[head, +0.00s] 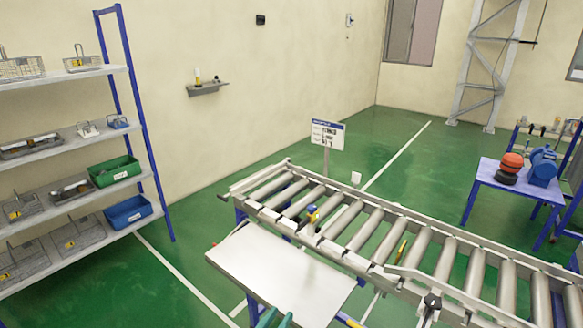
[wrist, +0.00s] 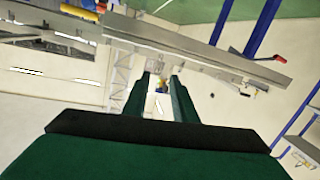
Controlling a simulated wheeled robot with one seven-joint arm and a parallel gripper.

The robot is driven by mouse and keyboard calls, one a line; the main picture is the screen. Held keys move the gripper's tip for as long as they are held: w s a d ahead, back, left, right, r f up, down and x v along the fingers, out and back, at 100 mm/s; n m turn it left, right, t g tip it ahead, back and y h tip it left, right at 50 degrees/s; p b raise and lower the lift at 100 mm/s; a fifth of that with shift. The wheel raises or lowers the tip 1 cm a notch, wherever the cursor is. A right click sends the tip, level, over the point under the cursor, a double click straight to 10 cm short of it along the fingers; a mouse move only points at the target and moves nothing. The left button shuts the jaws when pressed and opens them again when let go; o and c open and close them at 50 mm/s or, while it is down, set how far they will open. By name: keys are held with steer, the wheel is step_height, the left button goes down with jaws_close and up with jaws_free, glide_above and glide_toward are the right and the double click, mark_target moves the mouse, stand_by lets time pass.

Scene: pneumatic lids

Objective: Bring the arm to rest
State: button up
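My gripper (head: 277,319) shows only as green fingertips at the bottom edge of the head view, in front of the white side table. In the wrist view my gripper (wrist: 160,80) has its two green fingers apart, with no object held between them. A small yellow and blue thing shows beyond the gap, apart from the fingers. The rest of my arm is out of the head view.
The side table (head: 285,275) adjoins a roller conveyor (head: 400,215) bearing a small yellow and blue item (head: 312,213). Loaded shelves (head: 75,140) stand left. A blue table (head: 500,185) with pumps stands right. Green floor is open behind the conveyor.

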steer(key=s+f+n+y, duration=0.5)
steer(key=s+f+y, duration=0.2)
steer(key=s+f, duration=0.9)
steer(key=s+d+r, duration=0.1)
steer(key=s+r, duration=0.2)
steer(key=s, duration=0.6)
steer(key=s+d+r+m, duration=0.1)
steer(key=s+d+r, duration=0.1)
steer(key=s, duration=0.8)
steer(key=shift+s+d+r+y, duration=0.25)
steer(key=shift+r+y, duration=0.15)
steer(key=shift+r, duration=0.4)
steer(key=shift+o, duration=0.8)
